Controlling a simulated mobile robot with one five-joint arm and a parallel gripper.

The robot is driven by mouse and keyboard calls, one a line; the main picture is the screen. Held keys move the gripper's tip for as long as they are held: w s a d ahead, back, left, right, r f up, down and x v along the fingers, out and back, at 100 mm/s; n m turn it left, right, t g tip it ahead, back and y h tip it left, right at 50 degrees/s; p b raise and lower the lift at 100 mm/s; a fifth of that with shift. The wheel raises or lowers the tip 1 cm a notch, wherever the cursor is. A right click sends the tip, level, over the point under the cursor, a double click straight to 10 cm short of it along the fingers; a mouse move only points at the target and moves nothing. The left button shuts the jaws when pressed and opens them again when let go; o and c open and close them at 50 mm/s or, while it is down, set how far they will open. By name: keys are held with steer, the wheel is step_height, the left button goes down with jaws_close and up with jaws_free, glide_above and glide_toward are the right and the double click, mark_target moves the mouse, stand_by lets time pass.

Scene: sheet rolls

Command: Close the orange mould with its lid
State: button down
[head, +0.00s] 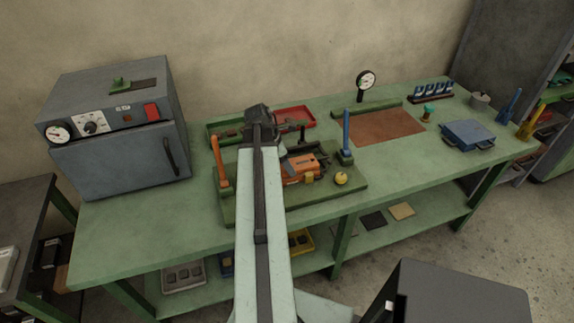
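The orange mould (299,171) sits on a green base board (240,213) in the middle of the bench, right of my arm. A grey-brown part lies against its upper left side, partly hidden by my arm. I cannot make out a separate lid or whether the mould is open or closed. My gripper (297,126) is behind the mould and above the bench, by a red tray (305,115). It is small and dark here, so I cannot tell whether it is open or holds anything.
An orange post (219,165) and a blue post (346,135) flank the mould, with a yellow ball (341,178) at front right. A grey oven (115,135) stands left. A blue box (467,134) and dial gauge (366,81) stand right. The bench front right is clear.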

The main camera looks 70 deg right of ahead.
steer(key=shift+c, duration=1.6)
jaws_free()
steer(key=shift+r, duration=0.1)
steer(key=p+v, duration=0.7)
steer(key=v, duration=0.1)
